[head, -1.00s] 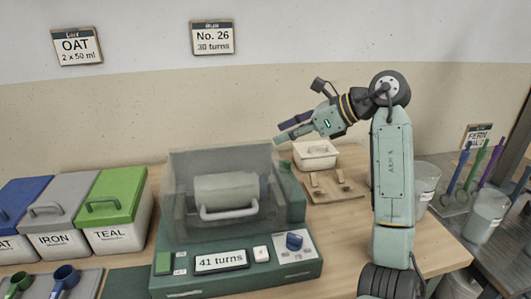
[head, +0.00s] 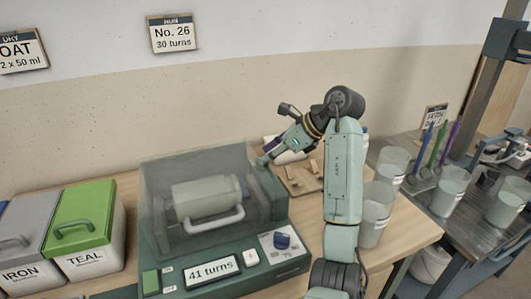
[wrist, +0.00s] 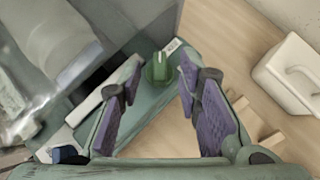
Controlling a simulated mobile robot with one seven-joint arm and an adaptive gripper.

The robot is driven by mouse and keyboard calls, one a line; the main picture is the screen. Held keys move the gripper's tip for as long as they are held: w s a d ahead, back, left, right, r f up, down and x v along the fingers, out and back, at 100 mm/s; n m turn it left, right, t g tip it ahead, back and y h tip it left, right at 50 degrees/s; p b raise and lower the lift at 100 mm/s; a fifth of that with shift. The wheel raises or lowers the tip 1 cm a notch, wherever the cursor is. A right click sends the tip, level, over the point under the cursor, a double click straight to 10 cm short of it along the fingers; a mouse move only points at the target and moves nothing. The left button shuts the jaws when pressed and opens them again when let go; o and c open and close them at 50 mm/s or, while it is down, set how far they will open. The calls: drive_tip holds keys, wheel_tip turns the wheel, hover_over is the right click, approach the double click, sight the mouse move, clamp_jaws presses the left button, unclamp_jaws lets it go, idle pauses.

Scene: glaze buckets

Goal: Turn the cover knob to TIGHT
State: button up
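In the wrist view a green knob (wrist: 158,68) stands on the machine's green top, beside a small white label (wrist: 172,45) whose text I cannot read. My gripper (wrist: 160,62) is open, with its purple-padded fingers on either side of the knob in the picture. I cannot tell how far above it they are, and no contact shows. In the head view my gripper (head: 262,160) is at the right rear of the green machine (head: 262,278). The green knob is not clearly visible there. The clear cover (head: 160,175) stands over a pale jar (head: 205,195).
A blue knob (head: 283,241) is on the machine's front panel near a display (head: 212,270) reading 41 turns. A wooden rack (head: 300,178) and white lidded box (wrist: 290,70) stand right of the machine. Lidded bins (head: 88,230) stand left; several buckets (head: 375,210) stand right.

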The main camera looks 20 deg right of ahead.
drive_tip(key=shift+x, duration=1)
clamp_jaws()
